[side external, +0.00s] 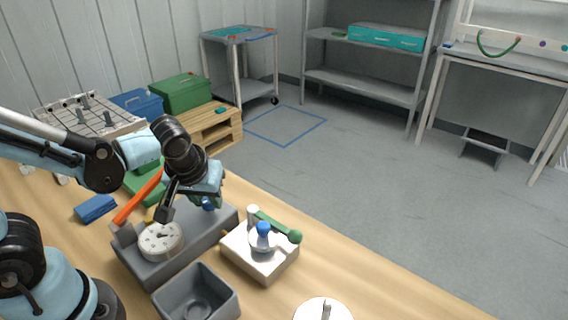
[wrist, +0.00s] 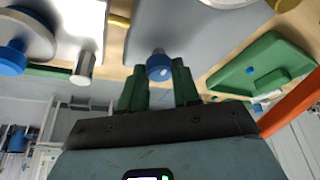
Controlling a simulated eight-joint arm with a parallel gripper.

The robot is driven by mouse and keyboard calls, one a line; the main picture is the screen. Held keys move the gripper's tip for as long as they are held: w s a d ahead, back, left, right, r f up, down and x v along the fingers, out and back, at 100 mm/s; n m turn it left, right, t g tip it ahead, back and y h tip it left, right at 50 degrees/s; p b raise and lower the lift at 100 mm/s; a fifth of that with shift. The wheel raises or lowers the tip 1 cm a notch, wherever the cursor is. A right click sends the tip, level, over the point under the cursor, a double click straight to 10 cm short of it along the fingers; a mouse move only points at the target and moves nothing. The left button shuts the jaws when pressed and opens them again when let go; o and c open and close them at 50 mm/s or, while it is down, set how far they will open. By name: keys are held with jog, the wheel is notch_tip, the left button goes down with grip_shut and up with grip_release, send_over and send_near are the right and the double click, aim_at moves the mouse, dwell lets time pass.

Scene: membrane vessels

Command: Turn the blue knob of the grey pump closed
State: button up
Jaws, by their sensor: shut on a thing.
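The grey pump (side external: 208,228) sits on the wooden table below my gripper, with a white round disc (side external: 161,241) on its near part. Its blue knob (wrist: 159,67) sticks out on a short metal stem from the grey body (wrist: 182,32) in the wrist view. In the side view the knob (side external: 208,205) is partly covered by my gripper (side external: 207,198). In the wrist view the green fingers of my gripper (wrist: 158,76) stand on both sides of the knob and are shut on it. How far the knob is turned cannot be told.
A white block (side external: 262,262) with another blue knob (side external: 264,229) and a green handle (side external: 278,225) stands right of the pump. A grey open bin (side external: 197,298) is in front. An orange bar (side external: 139,198), a blue block (side external: 95,208) and a green tray (wrist: 262,66) lie left.

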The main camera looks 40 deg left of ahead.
jog(key=o, duration=1.1)
jog(key=shift+c, duration=0.2)
jog(key=shift+r, duration=0.15)
jog(key=v, duration=1.1)
jog(key=shift+s+r, duration=0.15)
jog(key=shift+r, duration=0.25)
jog(key=w+f+m+t+h, duration=0.1)
jog(key=m, duration=0.1)
jog(key=a+f+m+t, duration=0.1)
jog(key=m, duration=0.1)
jog(key=w+a+f+m+t+h, duration=0.1)
jog(key=f+m, duration=0.1)
jog(key=shift+w+m+h, duration=0.3)
jog(key=shift+w, duration=0.1)
